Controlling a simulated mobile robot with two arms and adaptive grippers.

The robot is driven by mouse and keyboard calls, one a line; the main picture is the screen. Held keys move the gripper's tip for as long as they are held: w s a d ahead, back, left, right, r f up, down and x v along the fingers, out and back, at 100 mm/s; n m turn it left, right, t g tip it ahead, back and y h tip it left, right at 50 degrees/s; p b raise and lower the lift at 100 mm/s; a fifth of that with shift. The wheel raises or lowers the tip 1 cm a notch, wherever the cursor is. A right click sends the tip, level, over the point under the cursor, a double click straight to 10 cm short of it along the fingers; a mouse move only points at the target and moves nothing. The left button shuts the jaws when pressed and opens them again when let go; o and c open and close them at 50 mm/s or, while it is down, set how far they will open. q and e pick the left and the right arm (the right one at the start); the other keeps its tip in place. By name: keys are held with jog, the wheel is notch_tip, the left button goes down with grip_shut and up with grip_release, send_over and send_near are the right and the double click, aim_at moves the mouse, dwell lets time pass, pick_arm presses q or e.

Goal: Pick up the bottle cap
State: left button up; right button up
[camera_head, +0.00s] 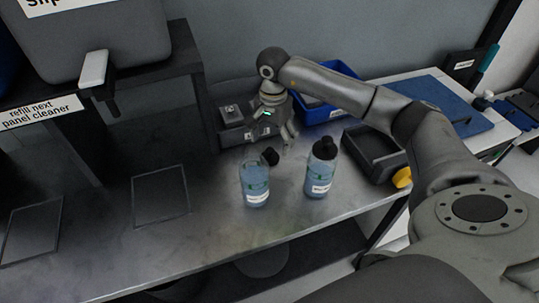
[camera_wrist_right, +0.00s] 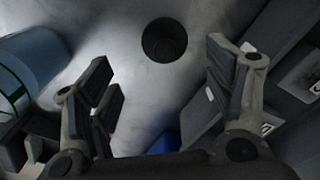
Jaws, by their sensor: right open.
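The black round bottle cap (camera_head: 270,156) shows just right of the top of the left bottle (camera_head: 256,182). In the right wrist view the cap (camera_wrist_right: 164,41) is a dark disc with a hollow look on the grey metal table, apart from the bottle (camera_wrist_right: 30,68). My right gripper (camera_head: 284,138) is just behind the cap in the head view. In the wrist view its fingers (camera_wrist_right: 160,65) are spread and empty, with the cap ahead of the gap between them. My left gripper is not in view.
A second bottle (camera_head: 320,170) with a black top stands to the right. A dark open tray (camera_head: 372,165), a blue bin (camera_head: 318,114) and grey boxes (camera_head: 232,135) sit around the gripper.

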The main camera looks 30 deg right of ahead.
aim_at(271, 148)
jog(key=shift+f, duration=0.35)
jog(key=f, duration=0.1)
jog(key=f+p, duration=0.1)
jog(key=f, duration=0.3)
jog(key=shift+w+a, duration=0.1)
jog(key=shift+w, duration=0.25)
jog(key=shift+c, duration=0.7)
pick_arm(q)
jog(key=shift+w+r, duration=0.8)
pick_arm(e)
jog(key=c, duration=0.7)
